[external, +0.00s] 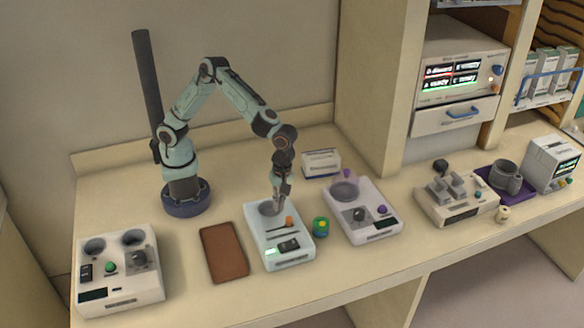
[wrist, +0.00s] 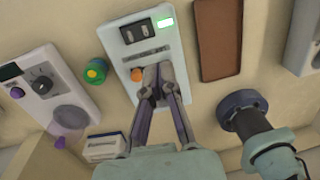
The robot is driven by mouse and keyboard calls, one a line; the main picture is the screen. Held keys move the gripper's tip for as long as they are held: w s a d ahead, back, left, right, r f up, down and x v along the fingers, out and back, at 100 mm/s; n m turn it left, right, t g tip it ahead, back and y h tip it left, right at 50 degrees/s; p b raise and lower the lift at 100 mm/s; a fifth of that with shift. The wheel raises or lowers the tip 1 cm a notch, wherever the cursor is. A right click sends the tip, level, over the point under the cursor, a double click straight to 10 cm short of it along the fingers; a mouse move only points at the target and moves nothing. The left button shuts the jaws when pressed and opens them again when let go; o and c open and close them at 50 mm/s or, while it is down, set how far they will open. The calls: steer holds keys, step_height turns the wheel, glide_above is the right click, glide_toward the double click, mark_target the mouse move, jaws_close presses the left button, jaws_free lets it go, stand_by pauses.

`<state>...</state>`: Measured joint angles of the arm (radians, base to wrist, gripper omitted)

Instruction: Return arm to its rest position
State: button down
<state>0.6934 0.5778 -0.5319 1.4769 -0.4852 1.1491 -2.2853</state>
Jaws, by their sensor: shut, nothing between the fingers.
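My gripper (external: 281,203) points down over the round well of a white device (external: 290,263) in the middle of the counter. Its fingers are closed together and nothing shows between them. In the wrist view my gripper (wrist: 158,75) appears over the same white device (wrist: 135,14), beside its orange knob (wrist: 137,74). I cannot tell whether the fingertips touch the device. My arm is bent at the elbow and stretches forward from its base at the left.
A brown pad (external: 224,252) lies left of the device. A green and yellow cylinder (external: 320,226) stands at its right, before another white device (external: 383,232). A white box (external: 321,164) sits behind. A two-well device (external: 118,290) is at far left. Room above the counter around my arm is clear.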

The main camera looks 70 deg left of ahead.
steer(key=shift+w, duration=0.1)
stand_by(0.5)
steer(key=w+a+r+n+t, duration=0.35)
steer(key=w+a+r, duration=0.55)
steer(key=a, duration=0.4)
steer(key=s+a+r+y, duration=0.1)
steer(key=a+r, duration=0.1)
steer(key=a, duration=0.5)
steer(key=s+a+r, duration=0.1)
steer(key=s+a, duration=0.1)
steer(key=a, duration=0.5)
steer(key=s+a+f+m+g, duration=0.1)
steer(key=s+a+f+m, duration=0.3)
steer(key=s+m, duration=0.3)
steer(key=s+a+f+m+g, duration=0.1)
steer(key=s+a+f+m, duration=0.4)
steer(key=m, duration=0.8)
steer(key=s+a, duration=0.1)
steer(key=s, duration=0.2)
steer(key=shift+a, duration=0.15)
steer(key=shift+g, duration=0.25)
